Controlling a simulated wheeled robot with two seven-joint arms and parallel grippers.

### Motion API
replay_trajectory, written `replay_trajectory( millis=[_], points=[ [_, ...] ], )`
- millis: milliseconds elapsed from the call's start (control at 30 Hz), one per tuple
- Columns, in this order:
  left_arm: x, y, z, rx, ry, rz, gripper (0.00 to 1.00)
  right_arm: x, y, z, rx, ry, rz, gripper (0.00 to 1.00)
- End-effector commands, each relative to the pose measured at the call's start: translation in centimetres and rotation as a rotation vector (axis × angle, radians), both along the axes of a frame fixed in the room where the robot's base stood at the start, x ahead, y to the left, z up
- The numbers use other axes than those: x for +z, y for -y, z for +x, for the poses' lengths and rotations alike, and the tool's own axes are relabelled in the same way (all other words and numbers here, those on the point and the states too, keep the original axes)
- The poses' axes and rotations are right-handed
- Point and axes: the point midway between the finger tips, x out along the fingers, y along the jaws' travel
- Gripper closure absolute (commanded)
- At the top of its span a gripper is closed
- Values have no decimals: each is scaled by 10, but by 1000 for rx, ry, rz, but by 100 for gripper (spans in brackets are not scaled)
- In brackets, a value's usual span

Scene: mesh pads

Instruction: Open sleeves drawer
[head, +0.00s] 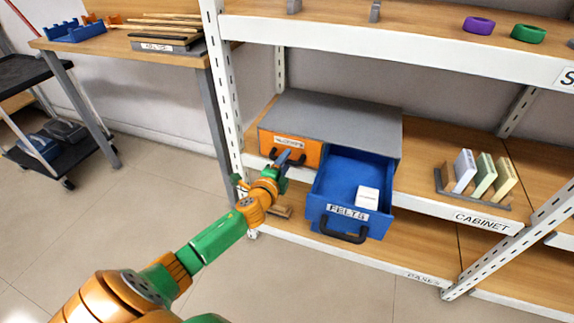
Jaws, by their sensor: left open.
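A grey-topped drawer unit (330,112) stands on the middle shelf. Its orange drawer (268,146) on the left looks closed, and its small label is too blurred to read surely. The orange drawer's dark handle is partly hidden by my left gripper (288,158). The blue drawer (345,180) on the right is pulled out, labelled FELTS, with a white box (368,198) inside. My left gripper is open at the front of the orange drawer, by its handle. I cannot tell whether it touches the handle. My right gripper is not in view.
The open blue drawer juts out just right of my left gripper. A rack of upright boxes (482,172) stands on the shelf to the right. A white shelf post (229,110) stands to the left. A wooden table (120,42) and a black cart (60,150) are at far left.

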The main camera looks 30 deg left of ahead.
Motion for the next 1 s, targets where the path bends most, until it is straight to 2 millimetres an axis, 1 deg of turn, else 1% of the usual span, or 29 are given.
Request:
replay_trajectory(
  millis=[33,133,400,467,500,567,600,1000],
  points=[
    [-2,-1,5,1,1,-1,50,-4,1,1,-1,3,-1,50],
    [-3,-2,10,0,0,-1,50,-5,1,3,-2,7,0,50],
    [-3,-3,11,0,-1,-2,50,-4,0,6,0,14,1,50],
    [-3,-3,11,1,-1,-3,67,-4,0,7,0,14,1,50],
    [-3,-3,11,1,-1,-3,77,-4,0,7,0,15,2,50],
    [-3,-3,11,1,-1,-3,94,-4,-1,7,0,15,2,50],
    [-3,-3,11,1,-1,-3,100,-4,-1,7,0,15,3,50],
    [-3,-3,11,1,-1,-3,100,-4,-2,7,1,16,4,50]
  ],
)
